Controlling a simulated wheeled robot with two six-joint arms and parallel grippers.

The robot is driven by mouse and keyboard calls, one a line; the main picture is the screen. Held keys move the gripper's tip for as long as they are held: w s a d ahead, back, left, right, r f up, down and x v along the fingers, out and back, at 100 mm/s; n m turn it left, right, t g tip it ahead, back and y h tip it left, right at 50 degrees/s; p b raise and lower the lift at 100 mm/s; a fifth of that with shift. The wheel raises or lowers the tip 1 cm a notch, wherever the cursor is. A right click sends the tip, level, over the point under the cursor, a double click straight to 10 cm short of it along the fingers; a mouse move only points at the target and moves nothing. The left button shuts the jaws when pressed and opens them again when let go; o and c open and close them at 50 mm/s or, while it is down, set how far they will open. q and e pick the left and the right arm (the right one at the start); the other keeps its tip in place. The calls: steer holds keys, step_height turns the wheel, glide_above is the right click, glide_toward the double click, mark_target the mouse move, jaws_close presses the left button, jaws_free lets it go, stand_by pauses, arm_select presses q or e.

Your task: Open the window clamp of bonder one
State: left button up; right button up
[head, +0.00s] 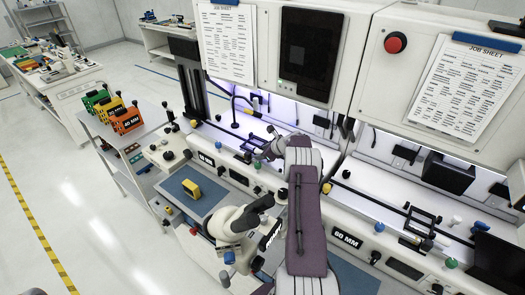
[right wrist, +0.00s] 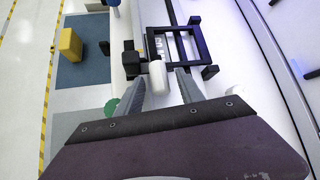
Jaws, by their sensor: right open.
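The window clamp, a black open frame (right wrist: 194,47), lies on the white bonder top in the right wrist view. A white rounded lever handle (right wrist: 158,77) stands at its near side, beside a small black block. My right gripper (right wrist: 159,88) is open, with one finger on each side of the handle; I cannot tell whether either finger touches it. In the head view the right gripper (head: 263,153) is over the left bonder's work area, and the clamp (head: 250,146) is partly hidden behind it. My left gripper is not in view.
A yellow block (head: 191,188) sits on a blue mat left of the bonder. A microscope (head: 238,222) stands in front. A second bonder with a similar black clamp frame (head: 421,222) is at right. Coloured cassettes (head: 126,119) stand on a shelf at left.

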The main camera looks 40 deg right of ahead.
steer(key=shift+s+r, duration=0.2)
steer(key=shift+s, duration=0.1)
steer(key=shift+w+f, duration=0.1)
steer(key=shift+w, duration=0.05)
jaws_close()
stand_by(1.1)
